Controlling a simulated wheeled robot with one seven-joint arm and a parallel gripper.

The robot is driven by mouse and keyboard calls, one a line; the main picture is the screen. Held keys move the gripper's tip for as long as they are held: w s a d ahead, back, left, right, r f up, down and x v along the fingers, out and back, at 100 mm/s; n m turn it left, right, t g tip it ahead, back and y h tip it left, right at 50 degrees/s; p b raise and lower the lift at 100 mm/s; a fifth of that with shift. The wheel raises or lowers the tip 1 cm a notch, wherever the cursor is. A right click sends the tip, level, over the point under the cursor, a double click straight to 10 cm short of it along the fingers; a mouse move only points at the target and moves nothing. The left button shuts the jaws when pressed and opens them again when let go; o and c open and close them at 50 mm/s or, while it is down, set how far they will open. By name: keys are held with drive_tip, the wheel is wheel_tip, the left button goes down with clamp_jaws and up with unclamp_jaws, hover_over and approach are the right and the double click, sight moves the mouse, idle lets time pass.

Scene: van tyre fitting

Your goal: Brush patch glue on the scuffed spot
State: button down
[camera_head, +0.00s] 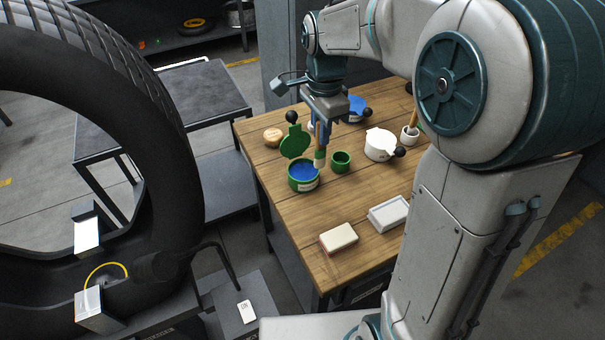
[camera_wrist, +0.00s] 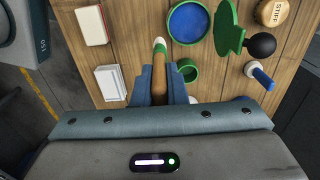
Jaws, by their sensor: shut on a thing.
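My gripper (camera_head: 323,132) is shut on a brush (camera_head: 319,157) with a wooden handle, a green band and pale bristles. The brush points down and also shows between the fingers in the wrist view (camera_wrist: 160,58). Its tip is beside the rim of an open green pot (camera_head: 304,186) of blue contents; I cannot tell whether they touch. The pot's green lid (camera_head: 294,142) stands tilted up behind it. A small empty-looking green cup (camera_head: 340,162) is to the right. The large tyre (camera_head: 178,150) stands at the left. A yellow arc (camera_head: 106,266) shows low on it; any scuff is unclear.
The wooden table (camera_head: 285,225) also carries a white lidded pot (camera_head: 379,146), a small white cup (camera_head: 410,138), a pale block (camera_head: 338,238), a white tray (camera_head: 389,214) and a round wooden lid (camera_head: 273,137). A dark bench (camera_head: 195,90) stands between tyre and table.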

drive_tip(key=w+a+f+b, duration=0.1)
drive_tip(key=w+a+f, duration=0.2)
drive_tip(key=f, duration=0.4)
drive_tip(key=shift+w+a, duration=0.2)
drive_tip(key=shift+w, duration=0.7)
drive_tip(key=shift+f+b, duration=0.55)
drive_tip(key=shift+b, duration=0.05)
idle(1.9)
drive_tip(key=shift+r, duration=0.1)
wheel_tip(320, 180, up, 7)
drive_tip(key=p, duration=0.5)
idle(0.8)
